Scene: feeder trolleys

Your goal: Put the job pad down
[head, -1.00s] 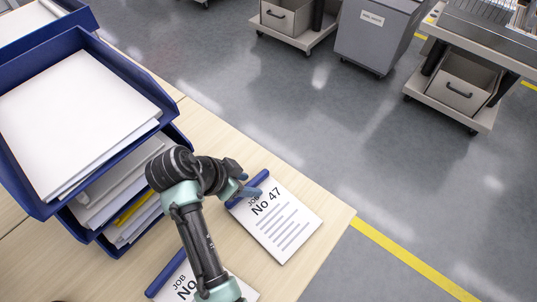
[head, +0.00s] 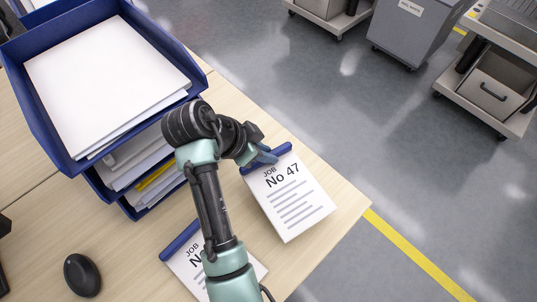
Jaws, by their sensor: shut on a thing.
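The job pad (head: 288,207) is a white sheet pad marked "JOB No 47" with a blue band along its top edge. It is over the right end of the pale wood table, near the edge. My gripper (head: 264,158) is shut on the pad at its blue band. I cannot tell whether the pad's underside touches the table. A second job pad (head: 185,266) with a blue band lies on the table to the lower left, and my arm hides part of it and its number.
Stacked blue paper trays (head: 50,120) stand at the left of the table (head: 130,240). A black mouse (head: 82,275) lies at the lower left. Beyond the table's edge is grey floor with a yellow line (head: 415,252). A grey bin (head: 405,35) and trolleys (head: 490,95) stand at the back.

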